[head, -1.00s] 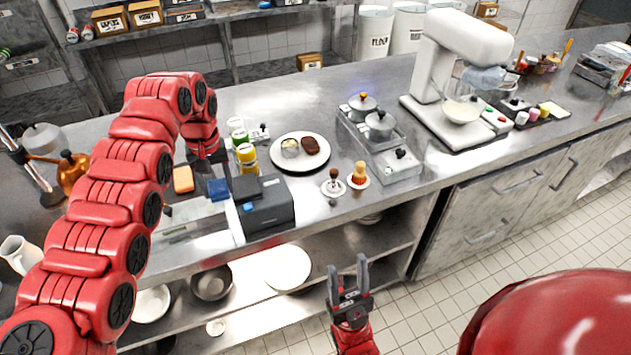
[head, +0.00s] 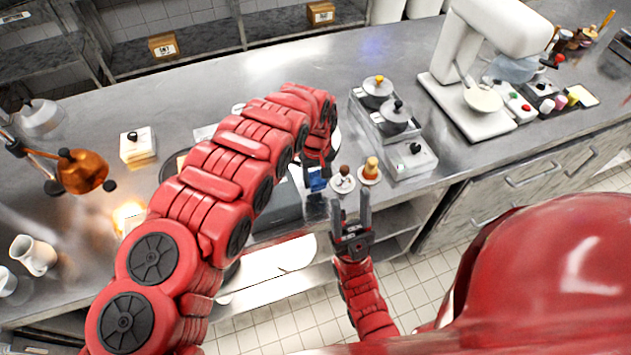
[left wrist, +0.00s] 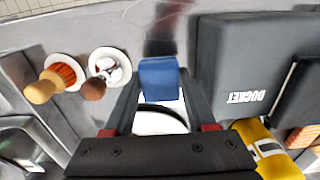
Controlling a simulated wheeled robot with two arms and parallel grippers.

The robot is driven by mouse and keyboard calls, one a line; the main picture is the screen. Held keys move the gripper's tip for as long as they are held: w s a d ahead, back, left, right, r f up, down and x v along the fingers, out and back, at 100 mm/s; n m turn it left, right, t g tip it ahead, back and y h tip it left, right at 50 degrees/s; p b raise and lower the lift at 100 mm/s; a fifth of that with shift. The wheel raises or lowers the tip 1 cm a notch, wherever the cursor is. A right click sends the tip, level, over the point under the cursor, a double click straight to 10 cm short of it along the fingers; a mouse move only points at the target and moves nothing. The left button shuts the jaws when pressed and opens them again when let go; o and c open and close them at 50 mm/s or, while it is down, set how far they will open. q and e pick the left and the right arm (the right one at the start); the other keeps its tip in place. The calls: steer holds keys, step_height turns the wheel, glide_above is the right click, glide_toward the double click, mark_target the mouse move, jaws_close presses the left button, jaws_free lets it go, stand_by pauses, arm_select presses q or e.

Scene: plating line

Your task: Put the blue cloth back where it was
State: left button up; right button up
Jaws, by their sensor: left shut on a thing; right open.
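The blue cloth (head: 318,180) is in my left gripper (head: 319,160), above the counter just left of two small white saucers. In the left wrist view the small, folded-looking blue cloth (left wrist: 159,78) sits between the two dark fingers of the left gripper (left wrist: 160,85), which is shut on it. A white plate (left wrist: 158,122) shows partly behind it. My right gripper (head: 351,205) is open and empty in front of the counter edge, below the saucers. My left arm hides much of the left counter in the head view.
A dark docket printer (left wrist: 245,75) stands beside the left gripper, with a yellow bottle (left wrist: 262,150) near it. Two saucers (head: 343,184) hold wooden-handled tools. A tray with lidded pots (head: 392,115) and a white mixer (head: 470,85) stand to the right.

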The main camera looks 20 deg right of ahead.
mark_target(316, 187)
arm_select(q)
steer(key=shift+a+f, duration=0.1)
steer(key=shift+f, duration=0.6)
steer(key=shift+f+p, duration=0.35)
steer(key=shift+f, duration=1.05)
steer(key=shift+f, duration=0.2)
steer(key=o, duration=1.3)
steer(key=shift+r, duration=0.1)
